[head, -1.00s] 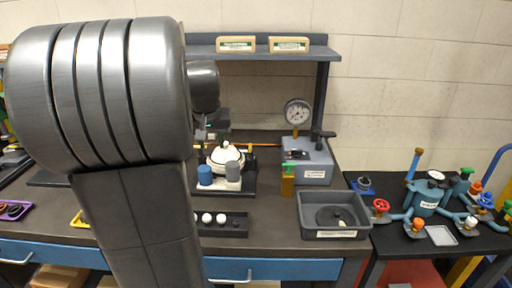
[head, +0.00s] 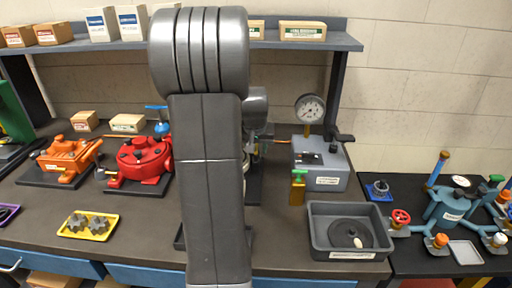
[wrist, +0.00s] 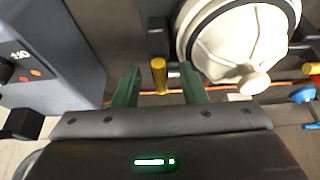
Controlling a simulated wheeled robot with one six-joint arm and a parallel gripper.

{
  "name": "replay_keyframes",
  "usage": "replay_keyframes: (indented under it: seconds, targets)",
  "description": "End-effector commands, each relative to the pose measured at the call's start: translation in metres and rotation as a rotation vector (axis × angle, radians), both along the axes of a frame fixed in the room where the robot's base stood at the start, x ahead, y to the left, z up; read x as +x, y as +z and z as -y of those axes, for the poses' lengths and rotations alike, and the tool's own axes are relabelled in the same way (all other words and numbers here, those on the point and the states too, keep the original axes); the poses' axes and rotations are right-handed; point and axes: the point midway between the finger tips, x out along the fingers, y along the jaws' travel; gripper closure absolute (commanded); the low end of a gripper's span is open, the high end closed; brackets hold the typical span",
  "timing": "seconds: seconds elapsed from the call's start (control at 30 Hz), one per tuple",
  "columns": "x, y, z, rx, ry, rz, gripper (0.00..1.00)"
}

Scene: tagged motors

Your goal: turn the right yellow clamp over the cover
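The white round cover (wrist: 225,45) with a black ring around it and a pale knob shows in the wrist view at upper right. A yellow clamp (wrist: 158,75) stands just left of it there, on the side of the grey gauge box, so it is the right one. My gripper (wrist: 160,72) has its two green fingers apart, one on each side of this clamp; I cannot tell whether they touch it. Another yellow piece (wrist: 313,68) shows at the wrist view's right edge. In the head view my arm hides the cover and clamps.
The grey gauge box (head: 320,165) stands close on the clamp's side. A green-topped yellow bottle (head: 298,188) and a grey bin (head: 345,255) are in front of it. A red housing (head: 140,160) and a yellow tray (head: 88,237) lie to the left.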

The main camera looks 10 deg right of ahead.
Motion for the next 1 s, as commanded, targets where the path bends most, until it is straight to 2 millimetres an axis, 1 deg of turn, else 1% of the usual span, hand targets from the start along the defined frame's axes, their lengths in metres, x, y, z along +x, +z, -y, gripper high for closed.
replay_keyframes:
  seconds: [0.17, 0.3, 0.37, 0.57, 0.73, 0.87, 1.0]
  targets:
    - [-0.0001, 0.0, 0.0001, 0.0, 0.0, 0.0, 0.62]
    - [-0.0001, 0.0001, 0.0001, 0.0, 0.0, 0.0, 0.89]
    - [-0.0001, 0.0002, 0.0, 0.0, 0.0, 0.0, 1.0]
    - [-0.0001, 0.0, -0.0001, 0.0, -0.005, 0.0, 1.0]
    - [0.0001, -0.001, -0.0005, 0.0, -0.042, 0.0, 1.0]
    - [0.0005, -0.0019, -0.0012, -0.001, -0.104, 0.001, 1.0]
    - [0.0008, -0.003, -0.0019, -0.001, -0.207, 0.001, 1.0]
